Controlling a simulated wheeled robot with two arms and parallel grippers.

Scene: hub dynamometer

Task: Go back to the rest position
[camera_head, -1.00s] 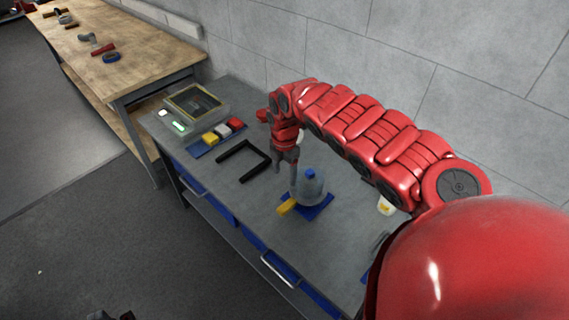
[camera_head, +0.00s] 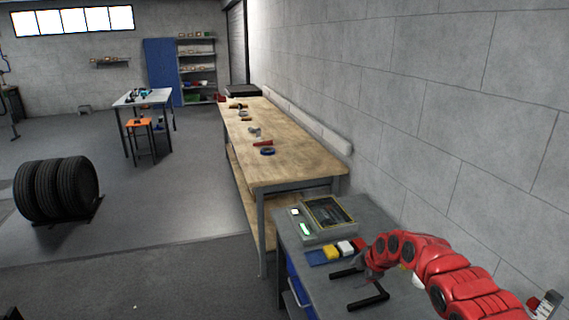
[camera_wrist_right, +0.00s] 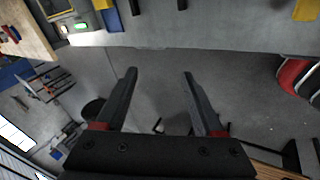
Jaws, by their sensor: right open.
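My right arm, red with black joints, comes in from the lower right in the head view. My left gripper cannot be made out.
A wooden workbench (camera_head: 300,165) lies beyond. Tyres (camera_head: 56,190) stand at left. The floor between is clear.

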